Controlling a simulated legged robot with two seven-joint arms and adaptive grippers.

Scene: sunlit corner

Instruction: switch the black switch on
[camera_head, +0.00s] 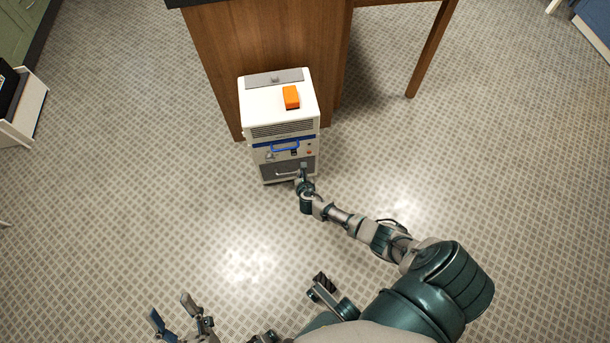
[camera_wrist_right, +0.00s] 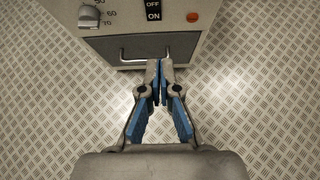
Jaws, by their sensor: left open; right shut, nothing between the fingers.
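The black switch (camera_wrist_right: 153,10) is on the front panel of a white boxy machine (camera_head: 278,104). It carries the words OFF above and ON below, and the top of the wrist view cuts it off. I cannot tell which way it is set. In the head view the switch (camera_head: 294,152) is a small dark patch. My right gripper (camera_wrist_right: 160,70) is shut and empty, its blue-padded fingertips together below the switch, in front of the grey drawer; it also shows in the head view (camera_head: 304,169). My left gripper (camera_head: 174,311) is open and empty, low in the head view.
A dial (camera_wrist_right: 89,17) is left of the switch and a round orange-red button (camera_wrist_right: 192,17) is right of it. A drawer handle (camera_wrist_right: 146,48) sits below. An orange block (camera_head: 291,97) lies on the machine. A wooden desk (camera_head: 270,35) stands behind; the floor in front is clear.

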